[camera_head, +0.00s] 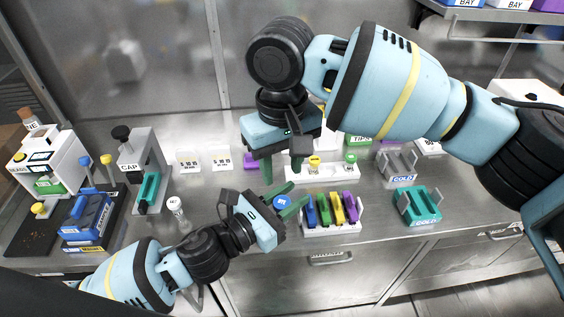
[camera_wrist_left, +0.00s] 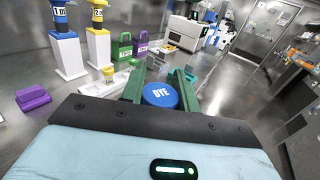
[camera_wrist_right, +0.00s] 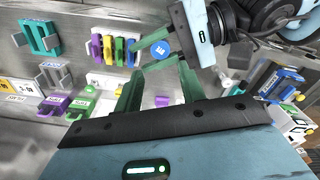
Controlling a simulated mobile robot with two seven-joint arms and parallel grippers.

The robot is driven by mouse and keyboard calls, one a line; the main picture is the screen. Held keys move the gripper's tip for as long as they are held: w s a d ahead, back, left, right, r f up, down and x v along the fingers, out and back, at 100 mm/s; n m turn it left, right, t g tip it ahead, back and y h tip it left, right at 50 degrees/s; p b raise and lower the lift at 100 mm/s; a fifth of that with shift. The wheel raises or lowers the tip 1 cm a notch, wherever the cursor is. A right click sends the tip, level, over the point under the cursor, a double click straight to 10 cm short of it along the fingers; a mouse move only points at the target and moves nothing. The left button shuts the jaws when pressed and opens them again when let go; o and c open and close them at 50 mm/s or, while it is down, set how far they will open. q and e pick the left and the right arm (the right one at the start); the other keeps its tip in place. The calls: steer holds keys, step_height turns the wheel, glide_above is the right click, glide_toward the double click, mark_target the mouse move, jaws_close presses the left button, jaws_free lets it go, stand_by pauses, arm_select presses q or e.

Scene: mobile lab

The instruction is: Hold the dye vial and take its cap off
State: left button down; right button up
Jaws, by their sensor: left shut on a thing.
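The dye vial shows mainly as its round blue cap (camera_head: 282,201), marked DYE in the left wrist view (camera_wrist_left: 160,94). My left gripper (camera_head: 284,204) is shut on the vial and holds it above the bench front; its green fingers lie on either side. The vial body is hidden under the cap. The cap is on. My right gripper (camera_head: 282,168) hangs above and behind the vial, fingers pointing down. In the right wrist view its fingers (camera_wrist_right: 158,72) are spread with nothing between them, and the blue cap (camera_wrist_right: 160,50) appears beyond the tips.
A white rack (camera_head: 345,229) with blue, green, yellow and purple pieces stands close right of the vial. A white-capped vial (camera_head: 177,209) and the CAP stand (camera_head: 137,163) are at left. The bench between them is mostly clear.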

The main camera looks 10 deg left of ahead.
mark_target(282, 202)
steer(key=shift+w+f, duration=0.1)
steer(key=shift+f, duration=3.9)
steer(key=c, duration=0.8)
steer(key=shift+n, duration=1.6)
steer(key=o, duration=1.1)
steer(key=shift+r, duration=0.1)
